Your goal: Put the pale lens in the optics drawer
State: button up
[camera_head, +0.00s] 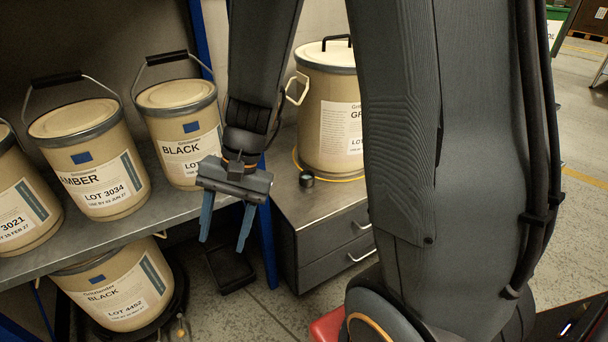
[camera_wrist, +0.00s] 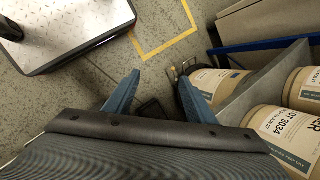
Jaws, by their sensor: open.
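I see no pale lens in either view. A dark grey drawer unit (camera_head: 318,243) with a metal top stands right of the shelf in the head view. Its two visible drawers look shut, with light bar handles. No label shows which is the optics drawer, and my arm hides its right side. My gripper (camera_head: 222,243) has blue fingers spread apart, pointing down, with nothing between them. It is left of the drawer unit, in front of the shelf edge. In the wrist view my gripper (camera_wrist: 158,78) is also open and empty above the floor.
Several tan drums, such as the AMBER drum (camera_head: 92,160), stand on the grey shelf (camera_head: 128,228). A BLACK drum (camera_head: 115,290) sits below. Another drum (camera_head: 328,120) and a small black cylinder (camera_head: 306,180) are on the drawer unit. A blue post (camera_head: 268,245) stands between.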

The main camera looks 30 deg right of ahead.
jog(key=w+d+f+m+t+y+p, duration=0.1)
jog(key=w+d+m+t, duration=0.1)
jog(key=w+d+m, duration=0.4)
jog(key=w+d+f+m+t+y+p, duration=0.1)
jog(key=w+d+f+m+t, duration=0.1)
jog(key=d+m, duration=0.35)
jog(key=m+t+h, duration=0.2)
jog(key=m+t, duration=0.5)
jog(key=m, duration=0.6)
send_near(307, 175)
jog(key=x, duration=0.2)
jog(key=shift+w+a+f, duration=0.1)
jog(key=shift+a+f, duration=0.05)
jog(key=shift+a, duration=0.25)
jog(key=shift+w+f, duration=0.25)
jog(key=shift+w, duration=0.05)
jog(key=b+x, duration=0.1)
jog(key=x, duration=0.6)
jog(key=shift+d+b, duration=0.2)
jog(key=shift+b, duration=0.1)
jog(key=c, duration=1)
jog(key=shift+r, duration=0.1)
